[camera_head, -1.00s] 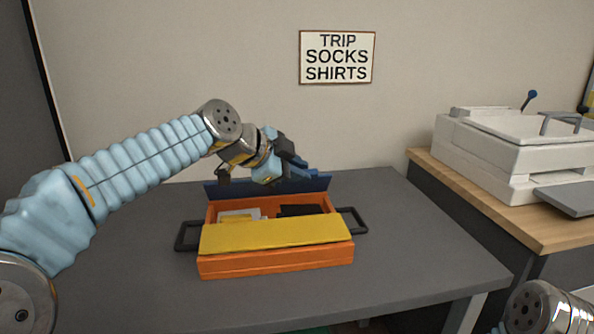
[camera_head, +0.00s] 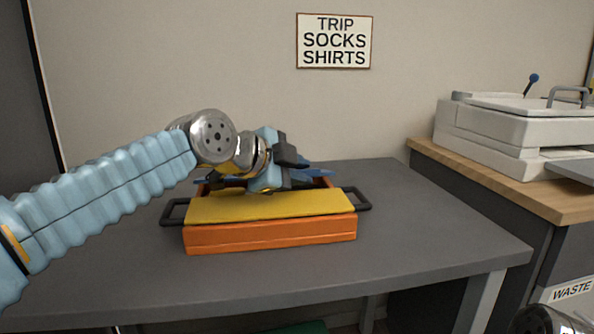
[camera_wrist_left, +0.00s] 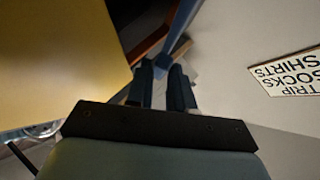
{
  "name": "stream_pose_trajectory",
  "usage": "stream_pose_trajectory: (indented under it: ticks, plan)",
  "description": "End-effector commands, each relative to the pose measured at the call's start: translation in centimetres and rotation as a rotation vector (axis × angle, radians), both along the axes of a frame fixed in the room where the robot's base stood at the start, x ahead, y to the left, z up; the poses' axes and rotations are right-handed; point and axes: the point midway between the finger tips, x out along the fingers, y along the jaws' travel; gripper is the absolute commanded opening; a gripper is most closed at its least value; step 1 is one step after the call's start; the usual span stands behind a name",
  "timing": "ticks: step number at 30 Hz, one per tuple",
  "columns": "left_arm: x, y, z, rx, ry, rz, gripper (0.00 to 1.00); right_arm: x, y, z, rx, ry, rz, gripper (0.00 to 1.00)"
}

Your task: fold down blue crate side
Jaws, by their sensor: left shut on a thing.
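The orange crate (camera_head: 270,237) stands on the grey table, with its yellow side (camera_head: 270,207) lying flat over the near part. The blue side (camera_head: 322,173) is at the crate's far edge and now shows low and nearly edge-on, tilted over the opening; my left gripper hides much of it. My left gripper (camera_head: 296,170) is shut on the blue side. In the left wrist view, the blue side (camera_wrist_left: 182,22) runs down between the fingers (camera_wrist_left: 163,85).
Black handles (camera_head: 359,199) stick out at both crate ends. A white printer (camera_head: 500,135) stands on a wooden-topped cabinet (camera_head: 490,185) at right. A sign (camera_head: 334,41) hangs on the wall behind. The table (camera_head: 430,235) is clear around the crate.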

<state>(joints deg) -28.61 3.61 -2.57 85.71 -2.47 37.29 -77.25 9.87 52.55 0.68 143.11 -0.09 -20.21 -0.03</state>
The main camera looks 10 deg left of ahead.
Motion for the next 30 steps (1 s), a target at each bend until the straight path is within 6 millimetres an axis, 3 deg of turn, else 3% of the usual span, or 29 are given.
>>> stream_pose_trajectory:
  ticks: [17, 18, 21, 30]
  plan:
    - [-0.2, -0.2, -0.65, -0.002, 0.009, -0.002, 0.0, 0.02, 0.0, -0.43, 0.0, -0.001, 0.0, 0.0]
    - [-0.2, -0.2, -0.65, -0.002, 0.008, -0.002, 0.25, 0.02, 0.0, -0.43, 0.0, -0.001, 0.0, 0.0]
    - [-0.2, -0.19, -0.61, -0.001, 0.008, -0.002, 0.4, 0.02, 0.0, -0.43, 0.0, -0.001, 0.0, 0.0]
    - [-0.16, -0.16, -0.51, 0.002, 0.008, -0.002, 0.43, 0.01, -0.01, -0.25, 0.0, -0.001, 0.0, 0.0]
